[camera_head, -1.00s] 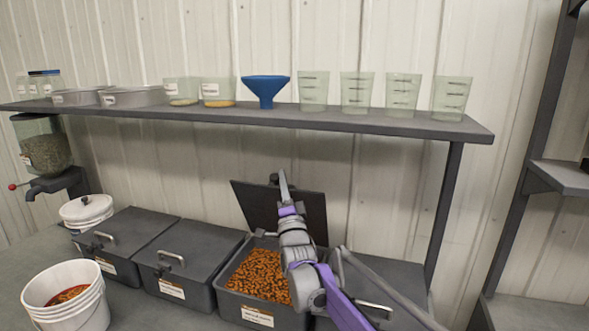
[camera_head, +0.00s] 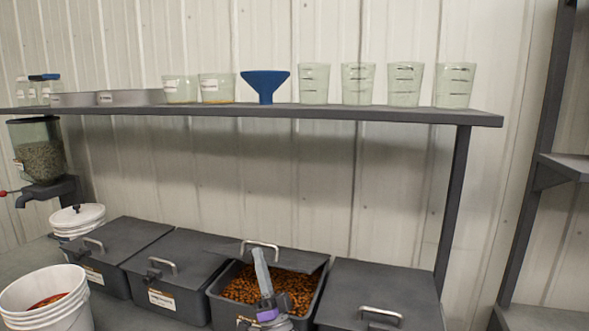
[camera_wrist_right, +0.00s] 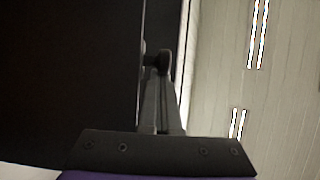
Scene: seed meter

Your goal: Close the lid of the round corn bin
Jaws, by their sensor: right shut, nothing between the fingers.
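The one open bin (camera_head: 228,312) is dark grey and rectangular, not round, and holds orange-brown pellets (camera_head: 292,284). Its dark hinged lid (camera_head: 300,260) is tilted partway over the back of the bin, its metal handle (camera_head: 262,244) on top and the front part of the pellets uncovered. My right gripper (camera_head: 260,254) is shut and empty, pointing up in front of the lid; contact cannot be told. In the right wrist view, the shut fingers (camera_wrist_right: 163,65) lie beside a large dark surface. My left gripper is out of view.
Closed grey bins stand on both sides: one at right (camera_head: 375,285), two at left (camera_head: 175,262). A lidded white round bucket (camera_head: 78,220) and an open white bucket (camera_head: 60,318) are farther left. A shelf (camera_head: 330,112) with cups and a blue funnel (camera_head: 265,84) hangs above.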

